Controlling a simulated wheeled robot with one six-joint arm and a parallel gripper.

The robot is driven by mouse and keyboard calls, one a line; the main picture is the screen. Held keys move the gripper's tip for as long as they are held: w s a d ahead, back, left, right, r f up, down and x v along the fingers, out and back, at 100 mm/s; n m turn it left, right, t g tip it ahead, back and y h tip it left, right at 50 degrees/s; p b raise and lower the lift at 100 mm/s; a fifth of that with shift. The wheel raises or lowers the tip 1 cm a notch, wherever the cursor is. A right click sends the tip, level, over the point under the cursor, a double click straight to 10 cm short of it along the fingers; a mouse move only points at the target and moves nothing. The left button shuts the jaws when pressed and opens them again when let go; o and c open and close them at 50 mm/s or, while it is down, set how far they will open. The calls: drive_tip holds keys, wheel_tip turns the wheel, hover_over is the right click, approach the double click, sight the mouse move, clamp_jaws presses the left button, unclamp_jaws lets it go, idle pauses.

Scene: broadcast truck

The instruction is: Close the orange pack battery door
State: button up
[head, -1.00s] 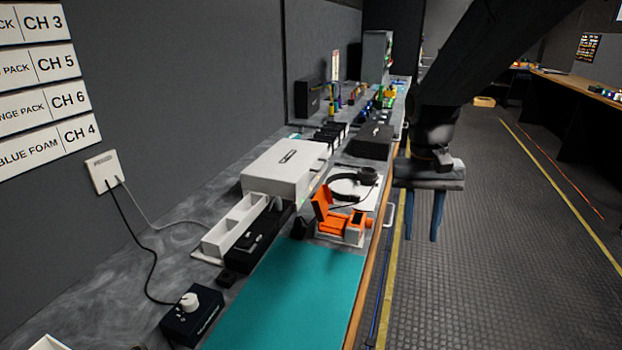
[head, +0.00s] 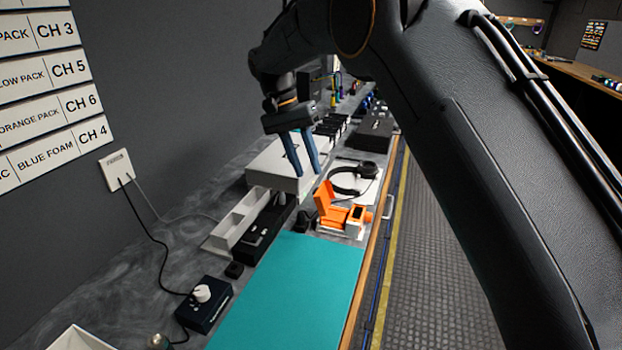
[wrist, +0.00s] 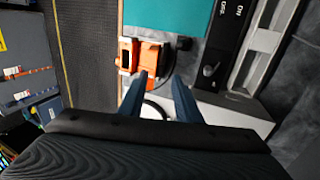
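The orange pack (head: 346,216) sits on the counter just beyond the teal mat. Its orange battery door (head: 324,196) stands up, open, on the pack's left side in the head view. In the wrist view the orange pack (wrist: 146,55) is near the top centre, beyond my fingertips. My gripper (head: 306,174) is open and empty, with its two blue fingers apart. The gripper's fingers also show in the wrist view (wrist: 160,80), pointing toward the pack without visible contact.
The teal mat (head: 290,285) is clear. Black headphones (head: 353,178) lie on a white sheet behind the pack. A metal handle (head: 388,207) is at the counter's edge.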

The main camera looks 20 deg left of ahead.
sight(316, 191)
drive_tip(key=shift+p+x, duration=0.6)
drive_tip(key=shift+x, duration=1.9)
clamp_jaws()
